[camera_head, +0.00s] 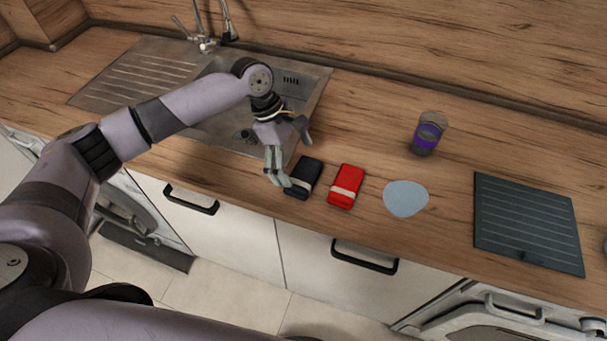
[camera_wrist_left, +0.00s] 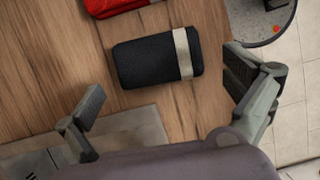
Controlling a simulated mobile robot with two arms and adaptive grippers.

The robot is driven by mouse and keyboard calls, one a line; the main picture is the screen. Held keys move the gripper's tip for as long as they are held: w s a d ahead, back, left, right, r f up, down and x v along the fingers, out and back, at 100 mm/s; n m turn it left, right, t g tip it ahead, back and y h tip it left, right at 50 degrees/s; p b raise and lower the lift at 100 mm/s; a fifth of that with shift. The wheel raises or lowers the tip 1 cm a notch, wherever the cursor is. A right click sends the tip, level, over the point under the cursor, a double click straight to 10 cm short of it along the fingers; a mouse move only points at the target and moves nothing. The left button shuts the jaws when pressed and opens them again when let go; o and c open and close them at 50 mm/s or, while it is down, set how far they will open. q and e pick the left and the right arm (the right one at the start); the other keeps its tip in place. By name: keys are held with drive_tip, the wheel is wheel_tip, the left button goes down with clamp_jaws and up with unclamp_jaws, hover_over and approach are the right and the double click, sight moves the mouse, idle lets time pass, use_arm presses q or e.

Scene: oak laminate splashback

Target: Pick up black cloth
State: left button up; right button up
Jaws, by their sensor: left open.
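The black cloth (camera_head: 303,177) is a folded dark bundle with a pale band, lying on the wooden counter near its front edge, just right of the sink. In the left wrist view the black cloth (camera_wrist_left: 150,62) lies ahead of the fingers, with its pale band toward the right end. My left gripper (camera_head: 290,158) is above the counter, at the left side of the cloth. In the left wrist view its two fingers (camera_wrist_left: 165,95) are wide apart with nothing between them. I see no contact with the cloth. My right gripper is not in view.
A red folded cloth (camera_head: 346,186) with a pale band lies right of the black one. Farther right are a light blue round piece (camera_head: 405,198), a glass with a purple band (camera_head: 428,134) and a dark ribbed board (camera_head: 527,222). The sink (camera_head: 215,137) lies beneath my left arm.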

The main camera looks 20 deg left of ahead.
sight(304, 173)
use_arm(q)
drive_tip(key=p+x, duration=0.1)
drive_tip(key=x, duration=0.3)
drive_tip(key=shift+w+d+r, duration=0.1)
drive_tip(key=shift+d+r, duration=0.05)
drive_tip(key=shift+d+f, duration=0.1)
drive_tip(key=shift+f, duration=0.3)
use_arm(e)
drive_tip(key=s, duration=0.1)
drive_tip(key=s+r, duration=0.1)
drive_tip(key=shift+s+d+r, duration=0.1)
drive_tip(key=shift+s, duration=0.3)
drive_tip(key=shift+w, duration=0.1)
use_arm(q)
drive_tip(key=c, duration=0.9)
drive_tip(key=shift+o, duration=0.2)
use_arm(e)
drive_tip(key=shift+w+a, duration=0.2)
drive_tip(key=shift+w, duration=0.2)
use_arm(q)
drive_tip(key=shift+r, duration=0.1)
wheel_tip(304, 173, up, 20)
drive_tip(key=b, duration=0.2)
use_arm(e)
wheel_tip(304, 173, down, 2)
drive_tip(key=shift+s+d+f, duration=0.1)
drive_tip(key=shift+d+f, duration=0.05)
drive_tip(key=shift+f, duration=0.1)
